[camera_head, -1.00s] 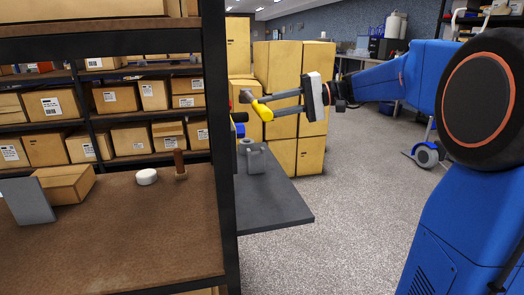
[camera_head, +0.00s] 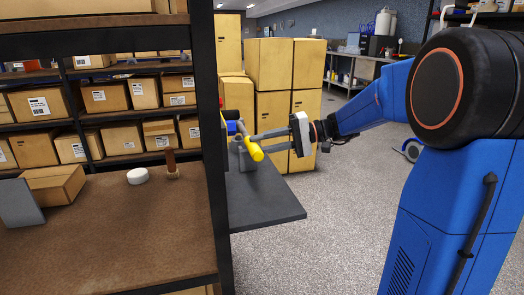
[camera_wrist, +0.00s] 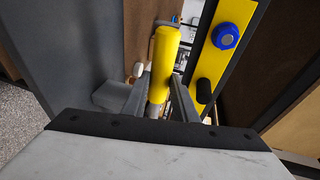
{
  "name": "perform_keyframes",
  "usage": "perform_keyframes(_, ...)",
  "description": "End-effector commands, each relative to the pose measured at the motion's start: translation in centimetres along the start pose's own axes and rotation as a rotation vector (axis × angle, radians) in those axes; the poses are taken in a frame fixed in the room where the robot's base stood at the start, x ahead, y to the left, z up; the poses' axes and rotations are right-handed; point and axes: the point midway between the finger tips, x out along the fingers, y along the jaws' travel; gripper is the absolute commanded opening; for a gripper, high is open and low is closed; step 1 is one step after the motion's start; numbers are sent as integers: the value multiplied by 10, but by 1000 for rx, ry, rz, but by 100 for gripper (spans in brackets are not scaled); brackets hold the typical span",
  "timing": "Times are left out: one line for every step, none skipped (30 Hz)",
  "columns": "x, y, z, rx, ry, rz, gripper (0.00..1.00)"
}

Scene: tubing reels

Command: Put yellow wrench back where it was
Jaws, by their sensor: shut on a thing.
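The yellow wrench (camera_head: 254,150) is between the fingers of my gripper (camera_head: 250,142), above the dark grey side table. My gripper is shut on it. In the wrist view the yellow handle (camera_wrist: 165,48) stands out from between the fingertips (camera_wrist: 158,98) toward the top of the picture. The wrench's other end is mostly hidden by the fingers. A grey block-like object (camera_head: 245,165) is on the table just below and behind the wrench; whether they touch cannot be told.
A yellow panel (camera_wrist: 212,62) with a blue knob (camera_wrist: 225,36) and a black peg (camera_wrist: 203,91) is close right of the wrench in the wrist view. The dark grey table (camera_head: 265,205) is bare in front. A black shelf post (camera_head: 208,110) stands left. Stacked boxes (camera_head: 285,65) are behind.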

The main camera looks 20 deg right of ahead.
Motion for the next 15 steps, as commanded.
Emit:
perform_keyframes(2,7,0,1,0,-1,0)
perform_keyframes(2,10,0,1,0,-1,0)
perform_keyframes(3,14,0,0,1,-1,0)
perform_keyframes(4,16,1,-1,1,-1,0)
perform_keyframes(4,18,1,-2,1,-1,0)
perform_keyframes(4,19,1,-3,1,-1,0)
perform_keyframes(4,19,1,-3,1,-1,0)
perform_keyframes(4,19,1,-3,1,-1,0)
perform_keyframes(4,19,1,-3,1,-1,0)
perform_keyframes(4,19,1,-3,1,-1,0)
perform_keyframes(4,19,1,-3,1,-1,0)
perform_keyframes(4,19,1,-3,1,-1,0)
perform_keyframes(4,19,1,-3,1,-1,0)
perform_keyframes(4,19,1,-3,1,-1,0)
perform_keyframes(4,20,1,-3,1,-1,0)
